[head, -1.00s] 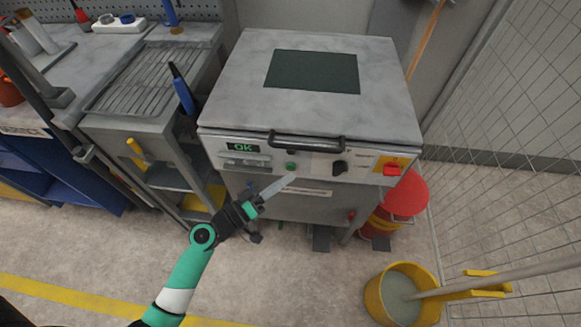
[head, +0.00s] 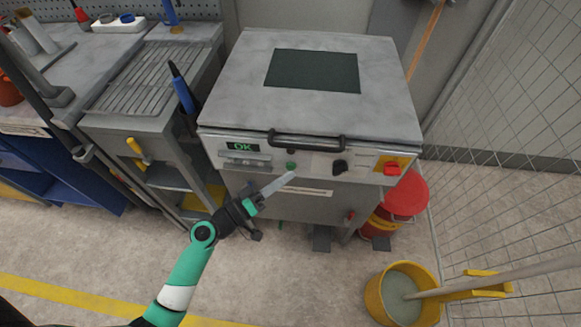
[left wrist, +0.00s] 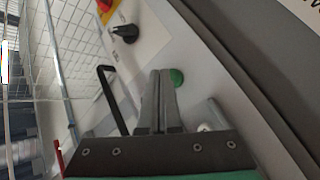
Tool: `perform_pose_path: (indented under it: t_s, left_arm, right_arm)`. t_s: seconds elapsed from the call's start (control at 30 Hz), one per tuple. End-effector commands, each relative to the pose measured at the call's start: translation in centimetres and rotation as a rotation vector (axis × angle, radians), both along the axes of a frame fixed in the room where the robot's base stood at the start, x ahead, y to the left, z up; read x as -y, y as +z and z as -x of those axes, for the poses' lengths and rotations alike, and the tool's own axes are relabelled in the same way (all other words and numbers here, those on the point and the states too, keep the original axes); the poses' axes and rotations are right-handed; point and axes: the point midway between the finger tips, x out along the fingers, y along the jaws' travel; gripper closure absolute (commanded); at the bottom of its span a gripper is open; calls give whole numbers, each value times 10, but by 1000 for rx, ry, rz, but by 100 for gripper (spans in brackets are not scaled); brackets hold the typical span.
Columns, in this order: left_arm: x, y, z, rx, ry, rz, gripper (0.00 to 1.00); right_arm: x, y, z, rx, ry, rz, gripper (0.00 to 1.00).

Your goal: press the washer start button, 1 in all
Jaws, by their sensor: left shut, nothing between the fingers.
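The washer (head: 310,85) is a grey cabinet with a closed lid and a black handle bar. The green start button (head: 291,166) sits on its front panel, below the handle and right of the green "OK" display (head: 243,147). The button also shows in the left wrist view (left wrist: 177,77), partly behind the fingertips. My left gripper (head: 290,177) is shut and empty, with its tips just below the button in the head view. I cannot tell whether the tips touch it. My right gripper is not in view.
A black knob (head: 339,167) and a red switch on yellow (head: 392,168) lie right of the button. A draining bench (head: 150,80) stands left. A yellow mop bucket (head: 400,295) and a wire fence (head: 510,130) are right.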

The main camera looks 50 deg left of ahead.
Motion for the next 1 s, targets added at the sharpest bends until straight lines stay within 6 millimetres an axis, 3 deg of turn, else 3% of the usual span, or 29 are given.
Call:
perform_pose_path:
  t_s: [1.0]
  left_arm:
    - [-7, -1, -7, -1, 1, 0, 100]
  right_arm:
    - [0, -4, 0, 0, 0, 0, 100]
